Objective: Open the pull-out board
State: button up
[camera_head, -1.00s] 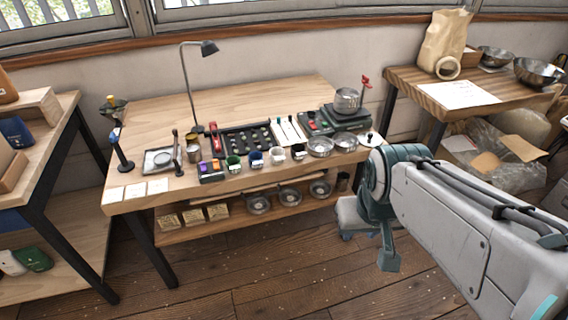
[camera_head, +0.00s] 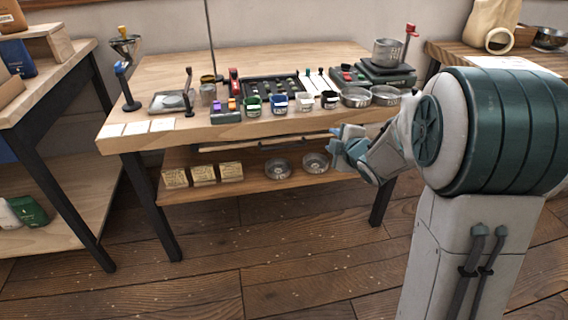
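The pull-out board (camera_head: 240,146) shows as a thin, pale wooden edge just under the front of the workbench top (camera_head: 230,133). It appears to sit pushed in, with dark metal along it. My gripper (camera_head: 336,148) is in front of the bench near the board's right end, a little below the tabletop edge. Its teal fingers are small and seen from the side, and the gap between them is not clear. I see nothing held. My wrist and gripper hide the board's right end, and I cannot tell whether they touch it.
Cups (camera_head: 281,103), metal bowls (camera_head: 356,97) and a scale with a pot (camera_head: 387,53) stand along the bench top. A lower shelf (camera_head: 240,181) holds paper packets and metal tins. A shelving table (camera_head: 60,75) stands at left. The floor (camera_head: 290,255) in front is clear.

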aim_at(285, 147)
jog(key=w+a+f+n+y+b, duration=0.2)
jog(key=a+f+n+y+b, duration=0.35)
jog(key=f, duration=0.35)
jog(key=shift+g+h, duration=0.3)
jog(key=shift+h, duration=0.05)
jog(key=b+x, duration=0.2)
jog(key=x, duration=1.1)
jog(key=shift+a+f, duration=0.1)
jog(key=shift+a, duration=0.25)
grip_shut()
